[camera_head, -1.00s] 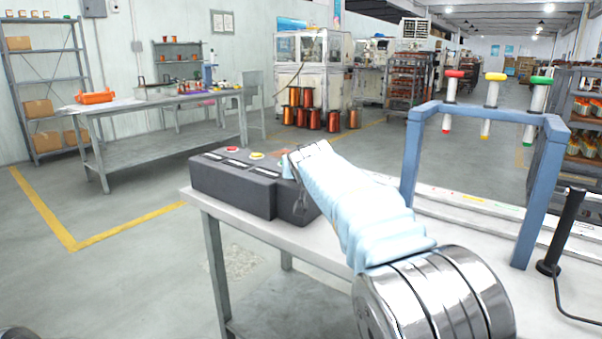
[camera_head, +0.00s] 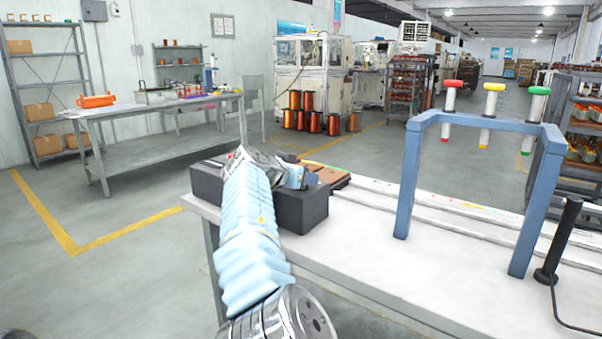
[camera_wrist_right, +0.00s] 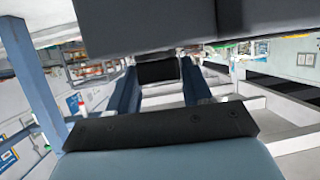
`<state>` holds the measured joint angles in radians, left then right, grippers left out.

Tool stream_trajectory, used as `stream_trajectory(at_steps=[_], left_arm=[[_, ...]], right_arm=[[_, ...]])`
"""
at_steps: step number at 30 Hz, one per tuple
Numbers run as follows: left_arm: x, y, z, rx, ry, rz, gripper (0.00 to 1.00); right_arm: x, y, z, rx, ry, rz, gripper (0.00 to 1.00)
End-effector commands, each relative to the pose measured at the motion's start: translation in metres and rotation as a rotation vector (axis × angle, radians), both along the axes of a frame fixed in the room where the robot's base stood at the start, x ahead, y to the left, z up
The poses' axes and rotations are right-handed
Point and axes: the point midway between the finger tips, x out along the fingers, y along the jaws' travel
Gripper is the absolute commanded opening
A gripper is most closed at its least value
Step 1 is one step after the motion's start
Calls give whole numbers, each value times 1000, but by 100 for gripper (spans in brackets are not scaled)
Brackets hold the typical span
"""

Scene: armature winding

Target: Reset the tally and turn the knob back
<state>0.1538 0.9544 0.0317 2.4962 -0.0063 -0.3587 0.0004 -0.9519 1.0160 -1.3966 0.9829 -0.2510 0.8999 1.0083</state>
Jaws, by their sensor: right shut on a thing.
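The black control box (camera_head: 300,210) sits at the left end of the white table. My right arm reaches over it and hides most of its top, including the coloured buttons. My right gripper (camera_head: 296,178) is at the box's right part in the head view, its fingertips hard to make out. In the right wrist view, the two blue fingers (camera_wrist_right: 157,78) close on a small dark piece, the knob (camera_wrist_right: 157,71). The dark body of the box fills the top of that view. I cannot make out the tally. My left gripper is not in view.
A blue frame (camera_head: 480,124) with red, yellow and green-topped spindles stands on the white table (camera_head: 350,250). A brown board (camera_head: 325,174) lies behind the box. A black post (camera_head: 562,240) with a cable stands at the right. The table between box and frame is clear.

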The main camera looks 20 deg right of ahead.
Motion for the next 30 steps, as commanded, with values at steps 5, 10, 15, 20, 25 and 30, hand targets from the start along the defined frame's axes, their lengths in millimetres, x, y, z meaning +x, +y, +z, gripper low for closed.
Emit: stream_trajectory(at_steps=[5, 10, 15, 20, 25, 30], left_arm=[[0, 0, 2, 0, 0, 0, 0], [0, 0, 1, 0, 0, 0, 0], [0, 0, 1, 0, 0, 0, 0], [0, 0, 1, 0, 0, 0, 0], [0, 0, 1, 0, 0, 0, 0], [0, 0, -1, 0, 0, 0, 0]], right_arm=[[0, 0, -1, 2, 1, -15, 19], [0, -1, -1, 2, 1, -17, 19], [0, -1, -2, 2, 2, -16, 52], [0, 0, -1, 2, 1, -15, 70], [0, 0, -1, 2, 1, -15, 70], [-4, 6, 2, 1, 0, -13, 70]])
